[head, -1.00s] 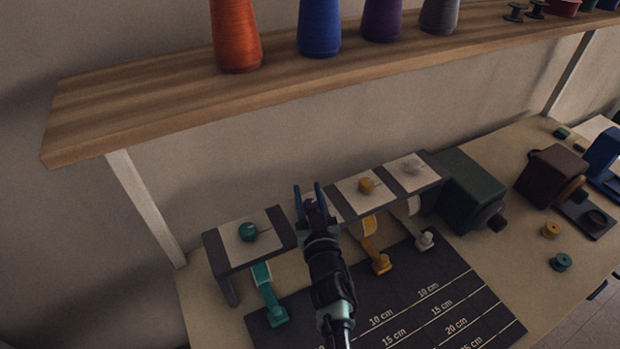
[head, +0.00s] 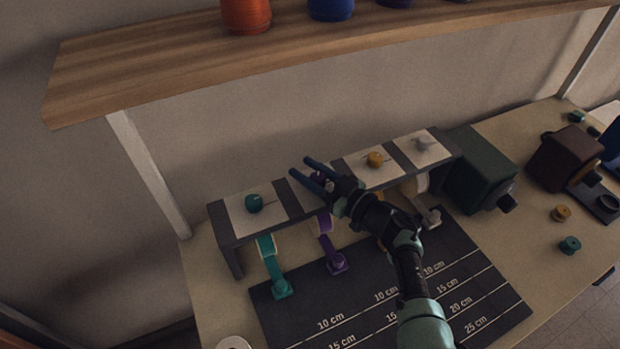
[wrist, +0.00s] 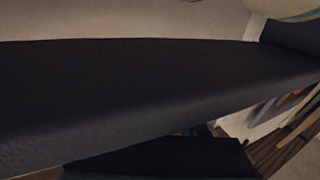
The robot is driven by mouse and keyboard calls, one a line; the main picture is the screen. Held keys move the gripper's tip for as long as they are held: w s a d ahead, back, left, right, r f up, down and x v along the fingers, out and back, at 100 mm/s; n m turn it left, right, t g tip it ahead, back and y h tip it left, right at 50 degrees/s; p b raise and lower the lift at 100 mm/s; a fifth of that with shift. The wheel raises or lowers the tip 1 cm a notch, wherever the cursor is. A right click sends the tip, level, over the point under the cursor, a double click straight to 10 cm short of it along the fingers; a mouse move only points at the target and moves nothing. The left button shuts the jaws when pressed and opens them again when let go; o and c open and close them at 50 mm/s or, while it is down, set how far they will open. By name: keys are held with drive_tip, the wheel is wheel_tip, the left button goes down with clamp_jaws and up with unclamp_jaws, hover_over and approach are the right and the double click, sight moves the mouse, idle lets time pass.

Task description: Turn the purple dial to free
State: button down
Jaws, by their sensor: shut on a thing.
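The purple dial (head: 318,176) sits on top of the dark stand, between the teal dial (head: 253,203) and the orange dial (head: 375,159). My gripper (head: 300,166) is shut on it, one blue finger on each side, its fingers pointing to the upper left. The fingers and wrist hide most of the dial and its card, so I cannot read any mark or pointer. A purple ribbon (head: 327,245) hangs below the dial in front of the stand. The wrist view shows a broad dark surface close up, with no dial in sight.
A grey-white dial (head: 422,144) is at the stand's right end. A dark green box (head: 477,168) stands beside it. A wooden shelf (head: 180,62) with thread cones hangs above. A ruled dark mat (head: 480,290) lies in front.

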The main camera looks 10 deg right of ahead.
drive_tip(key=shift+a+f+n+g+y+b, duration=0.1)
drive_tip(key=shift+f+n+g+y+b, duration=0.05)
drive_tip(key=shift+n+g+y+b, duration=0.55)
drive_tip(key=shift+s+r, duration=0.1)
drive_tip(key=shift+r, duration=0.1)
drive_tip(key=shift+c, duration=2.2)
unclamp_jaws()
drive_tip(key=shift+a, duration=0.1)
drive_tip(key=p+v, duration=0.1)
drive_tip(key=v, duration=1.2)
drive_tip(key=shift+f, duration=0.15)
